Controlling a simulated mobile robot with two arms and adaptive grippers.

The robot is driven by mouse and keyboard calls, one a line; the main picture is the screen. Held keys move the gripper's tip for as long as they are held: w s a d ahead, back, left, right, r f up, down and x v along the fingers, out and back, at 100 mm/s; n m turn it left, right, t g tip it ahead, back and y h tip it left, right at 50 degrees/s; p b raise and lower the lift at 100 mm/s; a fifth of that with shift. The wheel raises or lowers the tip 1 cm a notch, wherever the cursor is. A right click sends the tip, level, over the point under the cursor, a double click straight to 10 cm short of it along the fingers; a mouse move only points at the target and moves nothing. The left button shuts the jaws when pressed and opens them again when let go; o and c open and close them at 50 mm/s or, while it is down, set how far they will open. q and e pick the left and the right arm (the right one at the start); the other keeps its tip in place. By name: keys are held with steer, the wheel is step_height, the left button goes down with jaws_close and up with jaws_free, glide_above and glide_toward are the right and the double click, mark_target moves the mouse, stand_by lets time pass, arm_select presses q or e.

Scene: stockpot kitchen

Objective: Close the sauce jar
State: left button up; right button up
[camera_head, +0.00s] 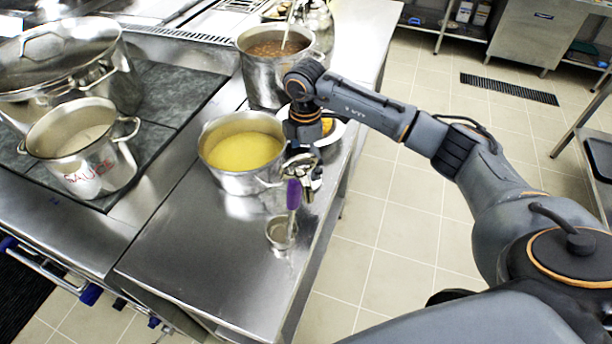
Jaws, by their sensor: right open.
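The sauce pot (88,172), a metal pot with red "SAUCE" lettering, stands at the left on the dark stove top. It is open, with pale contents visible and no lid on it. My right gripper (303,172) is open and points down over the steel counter, at the right of the yellow pot and far from the sauce pot. Just below it is a utensil with a purple handle (293,194), upright in a small metal cup (280,231). I cannot tell whether the fingers touch the handle. My left gripper is out of view.
A large pot (120,88) with what looks like a lid stands behind the sauce pot. A pot of yellow liquid (213,172) and a pot of brown stew (262,80) stand on the counter (190,235). The counter's front is clear.

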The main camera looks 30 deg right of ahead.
mark_target(306, 171)
steer(key=shift+f, duration=0.2)
steer(key=f, duration=0.1)
steer(key=f+p, duration=0.2)
steer(key=shift+w+d+f, duration=0.25)
steer(key=shift+f, duration=0.7)
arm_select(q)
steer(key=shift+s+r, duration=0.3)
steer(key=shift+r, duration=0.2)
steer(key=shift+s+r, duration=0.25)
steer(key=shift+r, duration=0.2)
arm_select(e)
steer(key=shift+c, duration=0.4)
steer(key=shift+s, duration=0.1)
steer(key=c, duration=1.8)
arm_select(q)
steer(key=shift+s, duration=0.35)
arm_select(e)
steer(key=shift+s, duration=0.1)
jaws_close()
